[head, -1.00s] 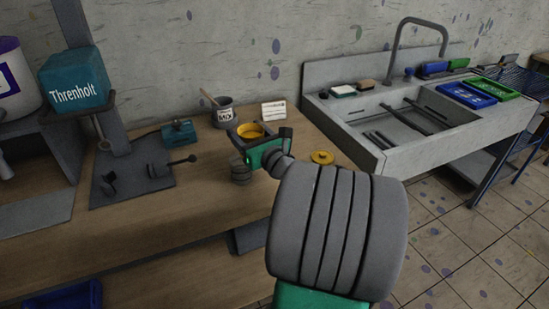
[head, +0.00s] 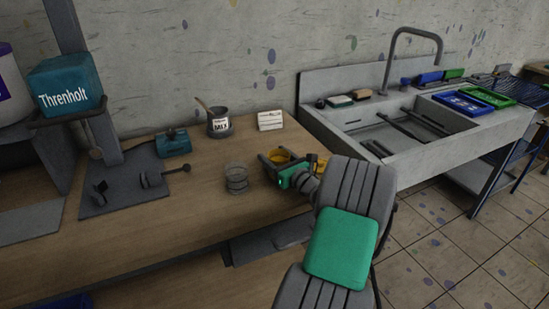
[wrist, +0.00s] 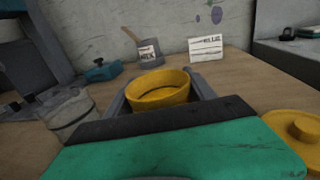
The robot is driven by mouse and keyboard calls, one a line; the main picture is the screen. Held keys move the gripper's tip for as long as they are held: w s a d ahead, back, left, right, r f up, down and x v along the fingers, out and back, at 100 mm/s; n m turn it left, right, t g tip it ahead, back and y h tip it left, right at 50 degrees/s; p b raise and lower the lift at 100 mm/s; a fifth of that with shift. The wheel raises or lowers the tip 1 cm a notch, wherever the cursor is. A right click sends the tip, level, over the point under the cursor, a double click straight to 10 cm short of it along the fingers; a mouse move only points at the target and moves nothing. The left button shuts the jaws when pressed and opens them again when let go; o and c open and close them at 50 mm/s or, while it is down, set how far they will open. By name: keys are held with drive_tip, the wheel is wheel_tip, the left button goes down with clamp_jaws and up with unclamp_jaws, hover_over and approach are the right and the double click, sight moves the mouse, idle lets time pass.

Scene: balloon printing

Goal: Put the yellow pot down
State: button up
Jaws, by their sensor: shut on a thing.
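My gripper (head: 278,164) is shut on the yellow pot (head: 279,156), near the right part of the wooden workbench. In the wrist view the open-topped yellow pot (wrist: 159,90) sits upright between the two grey fingers (wrist: 160,100). It looks low over or on the bench; I cannot tell whether its base touches the wood. The yellow lid (wrist: 303,130) lies on the bench to the right of the pot; in the head view it is mostly hidden behind my gripper.
Behind are a mixing pot labelled MIX (head: 219,122) and a white card (head: 270,120). A sink (head: 400,125) lies to the right. Bare bench (head: 190,215) shows at front left.

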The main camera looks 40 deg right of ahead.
drive_tip(key=shift+f, duration=0.1)
drive_tip(key=o, duration=1.8)
drive_tip(key=s, duration=0.4)
drive_tip(key=s+a, duration=0.1)
drive_tip(key=s, duration=0.7)
drive_tip(key=shift+a, duration=0.3)
